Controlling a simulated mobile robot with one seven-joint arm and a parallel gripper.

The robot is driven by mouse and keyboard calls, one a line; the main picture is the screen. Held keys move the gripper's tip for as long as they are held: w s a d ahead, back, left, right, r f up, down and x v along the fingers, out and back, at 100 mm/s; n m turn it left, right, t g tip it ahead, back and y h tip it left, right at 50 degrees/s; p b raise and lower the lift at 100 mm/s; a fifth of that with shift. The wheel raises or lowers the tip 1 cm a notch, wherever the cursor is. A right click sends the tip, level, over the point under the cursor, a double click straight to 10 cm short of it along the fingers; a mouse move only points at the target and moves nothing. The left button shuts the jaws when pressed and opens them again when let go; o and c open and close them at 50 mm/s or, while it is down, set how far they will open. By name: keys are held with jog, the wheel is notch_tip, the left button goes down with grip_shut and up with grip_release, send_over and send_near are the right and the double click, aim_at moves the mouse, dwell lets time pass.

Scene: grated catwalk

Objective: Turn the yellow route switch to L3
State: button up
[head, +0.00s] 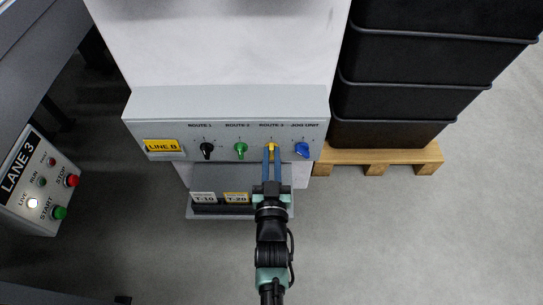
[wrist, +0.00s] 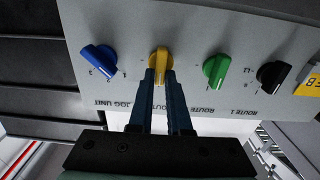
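The yellow route switch (head: 271,147) is the third knob from the left on the pale grey panel (head: 160,112), under the label ROUTE 3. It also shows in the wrist view (wrist: 159,56). Its grip looks roughly upright in the head view; its pointer mark and the position it stands at are too small or covered to read. My gripper (head: 271,151) reaches the panel with its two blue fingers (wrist: 161,74) on either side of the yellow switch. The switch shows between the fingertips. I cannot tell whether they press on it.
A green knob (head: 240,150) and a black knob (head: 207,151) are left of the yellow switch; a blue knob (head: 302,150) is close on the right. Black crates (head: 395,105) stand on a pallet (head: 425,158) at right. A LANE 3 button box (head: 40,185) is at left.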

grip_shut()
jog(key=shift+f+m, duration=0.1)
jog(key=shift+m, duration=0.3)
jog(key=m, duration=0.2)
jog(key=m+b, duration=0.1)
jog(key=shift+d+m, duration=0.2)
jog(key=shift+m, duration=0.2)
jog(key=m+b, duration=0.1)
jog(key=m, duration=0.3)
jog(key=m+b, duration=0.2)
jog(key=m, duration=0.2)
jog(key=f+m+b, duration=0.1)
jog(key=m+b, duration=0.1)
jog(key=m, duration=0.3)
jog(key=shift+d+f, duration=0.1)
jog(key=shift+d, duration=0.3)
jog(key=shift+m+b, duration=0.3)
jog(key=shift+b, duration=0.05)
